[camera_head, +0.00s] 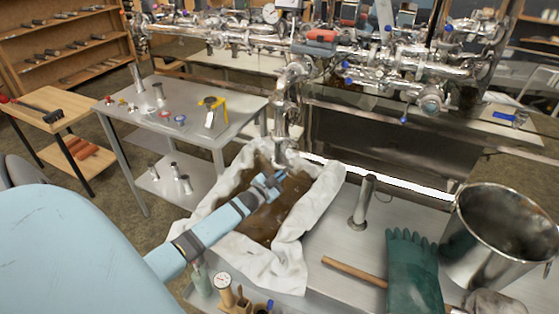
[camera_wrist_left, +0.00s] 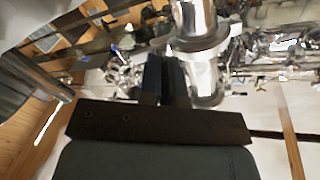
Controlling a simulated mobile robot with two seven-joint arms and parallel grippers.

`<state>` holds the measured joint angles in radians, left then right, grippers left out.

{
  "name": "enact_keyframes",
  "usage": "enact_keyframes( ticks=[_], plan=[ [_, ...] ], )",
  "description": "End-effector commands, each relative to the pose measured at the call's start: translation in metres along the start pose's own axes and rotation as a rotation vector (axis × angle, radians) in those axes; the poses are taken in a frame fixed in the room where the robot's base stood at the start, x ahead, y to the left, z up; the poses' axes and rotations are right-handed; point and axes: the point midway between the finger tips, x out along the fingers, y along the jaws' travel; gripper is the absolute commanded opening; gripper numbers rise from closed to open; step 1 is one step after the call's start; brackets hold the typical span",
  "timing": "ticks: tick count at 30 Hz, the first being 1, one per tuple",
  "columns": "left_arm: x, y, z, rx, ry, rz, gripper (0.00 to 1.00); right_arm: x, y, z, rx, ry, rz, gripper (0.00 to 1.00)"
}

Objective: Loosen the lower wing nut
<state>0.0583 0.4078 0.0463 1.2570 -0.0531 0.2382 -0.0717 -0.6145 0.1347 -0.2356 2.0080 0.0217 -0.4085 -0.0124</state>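A vertical steel pipe (camera_head: 284,110) with clamped joints comes down above a cloth-lined pan (camera_head: 323,195) holding brown liquid. Its lower end sits at the pan's far edge. The lower wing nut is too small to make out for certain. My left gripper (camera_head: 274,182) reaches over the pan, just below and in front of the pipe's lower end. In the left wrist view its two dark fingers (camera_wrist_left: 164,62) stand close together, left of a shiny pipe joint with a flange (camera_wrist_left: 205,45). Nothing clear shows between them. Contact with the joint cannot be told. My right gripper is out of view.
A green glove (camera_head: 412,270), a wooden-handled tool (camera_head: 355,272) and a large steel pot (camera_head: 500,235) lie to the right. A short steel tube (camera_head: 363,200) stands right of the pan. A grey side table (camera_head: 190,95) with small parts is behind left.

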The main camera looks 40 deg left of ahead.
Motion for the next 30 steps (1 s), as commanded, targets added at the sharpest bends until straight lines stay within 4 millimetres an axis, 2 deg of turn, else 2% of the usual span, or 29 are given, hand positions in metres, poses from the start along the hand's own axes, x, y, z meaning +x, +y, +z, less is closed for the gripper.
enact_keyframes(
  ticks=[12, 30],
  plan=[
    [0.0003, 0.0006, -0.0008, -0.253, 0.0, 0.0, 0.0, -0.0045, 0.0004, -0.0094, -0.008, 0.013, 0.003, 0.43],
    [0.0003, 0.001, -0.0005, -0.318, 0.001, -0.001, 0.0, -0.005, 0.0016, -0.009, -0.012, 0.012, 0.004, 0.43]
  ],
)
